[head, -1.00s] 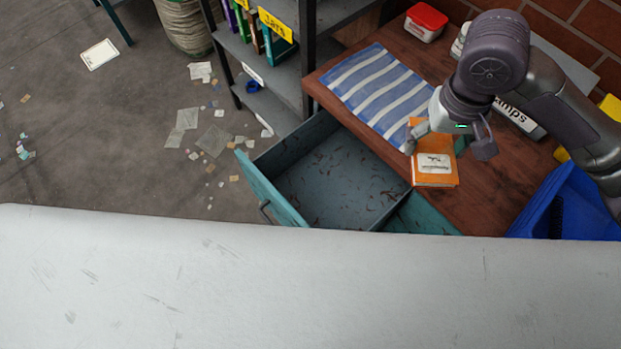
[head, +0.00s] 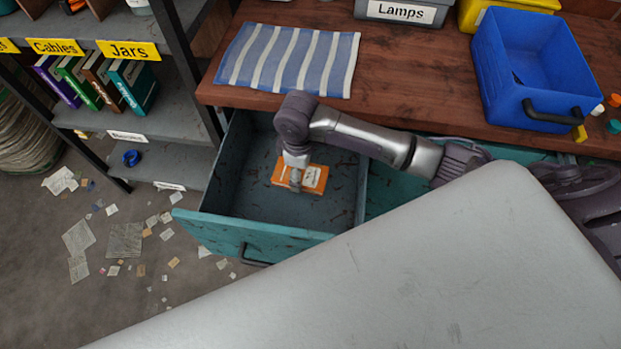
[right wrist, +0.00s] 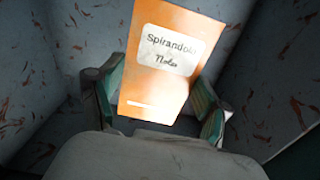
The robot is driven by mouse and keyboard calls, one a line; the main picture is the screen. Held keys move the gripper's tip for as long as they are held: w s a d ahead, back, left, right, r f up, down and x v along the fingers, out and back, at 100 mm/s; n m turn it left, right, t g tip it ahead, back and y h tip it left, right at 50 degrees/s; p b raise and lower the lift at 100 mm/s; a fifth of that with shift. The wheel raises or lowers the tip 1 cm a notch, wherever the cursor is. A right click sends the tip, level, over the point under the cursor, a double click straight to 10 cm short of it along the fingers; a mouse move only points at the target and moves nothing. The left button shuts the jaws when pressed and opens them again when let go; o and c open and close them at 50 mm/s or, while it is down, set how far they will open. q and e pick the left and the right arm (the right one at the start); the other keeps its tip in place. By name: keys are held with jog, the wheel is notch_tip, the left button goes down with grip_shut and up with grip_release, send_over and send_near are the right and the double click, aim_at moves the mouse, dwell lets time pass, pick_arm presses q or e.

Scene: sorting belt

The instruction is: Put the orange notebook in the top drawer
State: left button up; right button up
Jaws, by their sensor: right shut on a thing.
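The orange notebook (head: 313,179) is inside the open teal top drawer (head: 222,235), within its walls. I cannot tell whether it touches the drawer floor. In the right wrist view the notebook (right wrist: 172,75) shows its white label reading "Spirandola Notes". My right gripper (head: 296,182) reaches down into the drawer and is shut on the notebook. In the right wrist view its fingers (right wrist: 160,105) stand at either side of the notebook's near end. My left gripper is not in view.
The wooden top (head: 420,99) above the drawer holds a striped cloth (head: 290,58), a blue bin (head: 538,75) and a grey "Lamps" box (head: 402,12). A shelf (head: 170,157) with binders stands left. A large pale surface (head: 400,270) fills the front.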

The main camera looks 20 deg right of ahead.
aim_at(304, 173)
jog(key=f, duration=0.2)
jog(key=d+f+n, duration=0.1)
jog(key=shift+f+b, duration=0.35)
notch_tip(304, 173, down, 5)
jog(key=shift+s+a+f+b, duration=0.1)
jog(key=shift+b, duration=0.6)
notch_tip(304, 173, down, 4)
jog(key=shift+b, duration=0.65)
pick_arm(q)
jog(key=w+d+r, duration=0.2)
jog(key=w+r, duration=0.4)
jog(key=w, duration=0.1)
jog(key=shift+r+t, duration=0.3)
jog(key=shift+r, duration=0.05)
pick_arm(e)
jog(key=shift+f, duration=0.15)
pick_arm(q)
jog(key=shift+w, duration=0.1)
pick_arm(e)
jog(key=shift+f, duration=0.15)
jog(key=o, duration=1.2)
